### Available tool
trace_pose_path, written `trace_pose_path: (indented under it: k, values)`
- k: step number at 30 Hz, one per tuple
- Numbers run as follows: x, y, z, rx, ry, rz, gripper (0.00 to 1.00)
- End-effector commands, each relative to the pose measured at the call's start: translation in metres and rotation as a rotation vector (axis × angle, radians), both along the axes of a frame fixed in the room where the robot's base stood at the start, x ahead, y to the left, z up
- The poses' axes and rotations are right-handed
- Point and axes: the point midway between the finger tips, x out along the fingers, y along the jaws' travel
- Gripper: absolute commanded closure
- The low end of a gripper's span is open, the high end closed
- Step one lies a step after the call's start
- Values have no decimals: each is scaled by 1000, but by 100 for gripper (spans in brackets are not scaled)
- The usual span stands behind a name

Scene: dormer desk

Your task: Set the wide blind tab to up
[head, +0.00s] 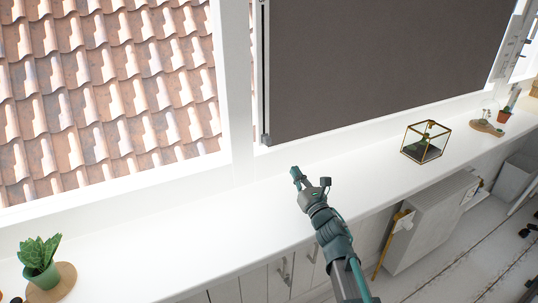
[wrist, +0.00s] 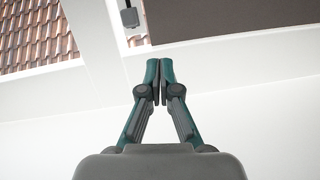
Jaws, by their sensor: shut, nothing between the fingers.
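The wide dark grey-brown blind (head: 385,60) hangs low over the right window, its lower edge just above the white sill. A small grey tab (head: 265,139) sits at the low end of the slim rail on the blind's left side. In the wrist view a grey tab (wrist: 130,17) shows at the top, left of the blind (wrist: 200,18). My gripper (head: 296,175) is shut and empty over the sill, below and right of the tab and apart from it. In the wrist view its fingertips (wrist: 159,72) meet, below the blind's bottom edge.
The white sill (head: 180,230) is clear around my gripper. A glass terrarium (head: 425,141) stands to the right, and small potted plants (head: 503,114) stand farther right. A green potted plant (head: 40,262) is at the far left. A white window post (head: 234,80) stands left of the blind.

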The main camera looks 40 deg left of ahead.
Motion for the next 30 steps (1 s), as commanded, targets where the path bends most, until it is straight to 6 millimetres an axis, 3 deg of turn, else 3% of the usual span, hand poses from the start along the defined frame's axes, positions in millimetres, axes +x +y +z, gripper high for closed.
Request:
trace_pose_path:
  k: [3, 7, 14, 24, 30]
  values:
    - [-24, 18, 4, -43, -85, 30, 100]
    - [-28, 27, 6, -58, -115, 36, 100]
    - [-16, 47, 12, -58, -114, 36, 100]
    - [10, 94, 26, -57, -112, 36, 100]
    - [17, 107, 29, -57, -110, 34, 100]
